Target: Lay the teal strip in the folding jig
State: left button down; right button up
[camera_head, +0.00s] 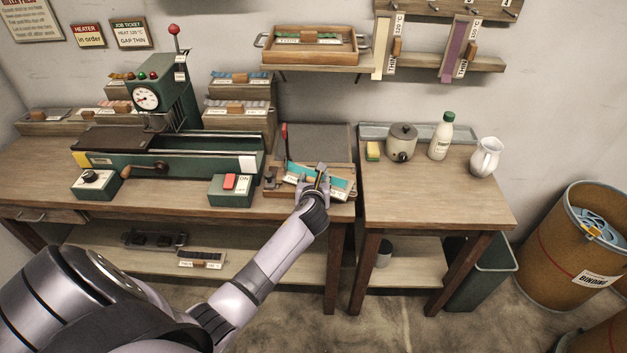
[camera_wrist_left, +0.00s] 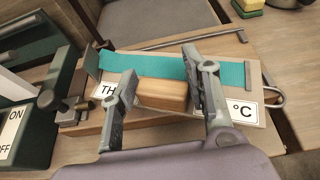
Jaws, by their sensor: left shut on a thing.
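The teal strip (camera_head: 338,182) runs along a pale carrier with a white label and a wooden block handle (camera_wrist_left: 163,94). My left gripper (camera_head: 321,178) is shut on this block, one finger at each end of it in the left wrist view (camera_wrist_left: 162,88). The strip also shows there (camera_wrist_left: 150,65), lengthwise behind the block. The carrier is over a wooden board at the table's front edge, apparently part of the folding jig, with a grey plate (camera_head: 320,140) and a red-handled lever (camera_head: 284,138) behind. I cannot tell whether the carrier touches the board. My right gripper is out of view.
A green press (camera_head: 160,95) and its bed stand at the left, with a red-switch box (camera_head: 231,188) close by. The side table at right holds a sponge (camera_head: 373,151), pot (camera_head: 402,142), bottle (camera_head: 441,137) and jug (camera_head: 485,157); its front is clear.

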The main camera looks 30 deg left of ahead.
pick_arm(q)
jog(key=shift+w+r, duration=0.4)
jog(key=shift+r, duration=0.15)
jog(key=shift+w+a, duration=0.1)
jog(key=shift+a, duration=0.05)
jog(key=shift+w+a, duration=0.1)
jog(key=shift+w, duration=0.05)
jog(key=shift+w+a+f, duration=0.3)
jog(key=shift+w+f, duration=0.1)
jog(key=shift+w, duration=0.15)
jog(key=shift+s, duration=0.25)
jog(key=c, duration=1.3)
grip_release()
jog(key=shift+c, duration=0.2)
jog(key=o, duration=0.5)
jog(key=shift+s+f, duration=0.1)
